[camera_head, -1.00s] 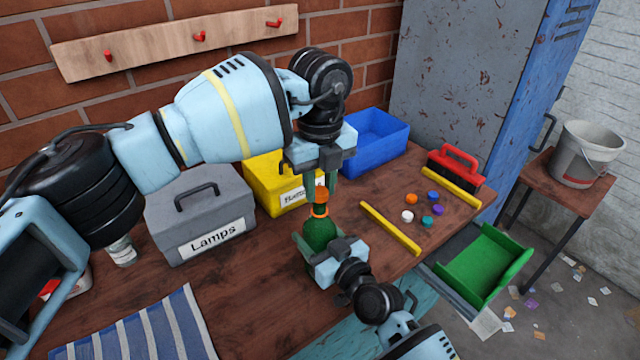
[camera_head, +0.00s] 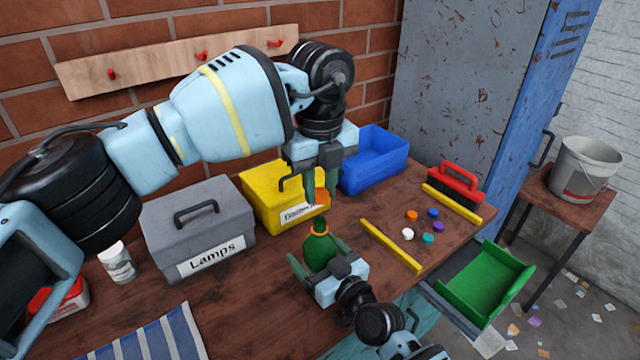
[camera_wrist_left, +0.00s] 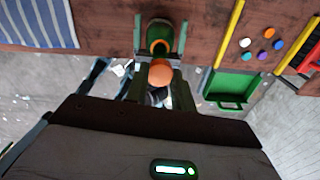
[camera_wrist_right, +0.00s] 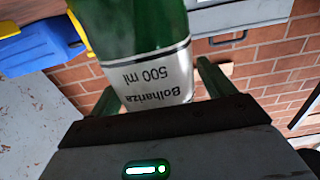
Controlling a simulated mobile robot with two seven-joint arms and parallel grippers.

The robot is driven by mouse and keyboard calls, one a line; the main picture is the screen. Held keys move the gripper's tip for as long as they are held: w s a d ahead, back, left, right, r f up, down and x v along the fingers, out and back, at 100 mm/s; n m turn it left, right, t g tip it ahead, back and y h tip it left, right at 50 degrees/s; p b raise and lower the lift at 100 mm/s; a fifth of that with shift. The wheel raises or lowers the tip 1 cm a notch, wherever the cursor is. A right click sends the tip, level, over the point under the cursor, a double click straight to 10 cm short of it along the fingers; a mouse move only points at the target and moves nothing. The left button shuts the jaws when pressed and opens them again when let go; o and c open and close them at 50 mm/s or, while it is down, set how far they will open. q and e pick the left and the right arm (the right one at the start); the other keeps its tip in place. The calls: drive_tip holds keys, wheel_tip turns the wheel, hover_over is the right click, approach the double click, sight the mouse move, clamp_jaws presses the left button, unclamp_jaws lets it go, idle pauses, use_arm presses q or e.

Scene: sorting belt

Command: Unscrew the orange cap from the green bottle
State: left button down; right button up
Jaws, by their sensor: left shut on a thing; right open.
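The green bottle (camera_head: 319,250) stands upright on the bench, its neck bare above an orange ring. The orange cap (camera_head: 321,197) is off the bottle, a little above the neck. My left gripper (camera_head: 321,190) is shut on the cap from above. In the left wrist view the cap (camera_wrist_left: 161,72) sits between the fingertips, with the bottle (camera_wrist_left: 160,34) beyond. My right gripper (camera_head: 319,250) is open, its fingers on either side of the bottle's body. The right wrist view shows the bottle's printed label (camera_wrist_right: 158,84) between the spread fingers.
Behind stand a grey Lamps box (camera_head: 200,228), a yellow bin (camera_head: 262,190) and a blue bin (camera_head: 375,165). Yellow strips (camera_head: 390,246), several loose coloured caps (camera_head: 407,234) and a red brush (camera_head: 460,183) lie right. A green tray (camera_head: 485,285) is beyond the bench edge.

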use_arm(q)
drive_tip(key=shift+f, duration=0.1)
use_arm(e)
drive_tip(key=v, duration=1.2)
drive_tip(key=shift+s, duration=0.1)
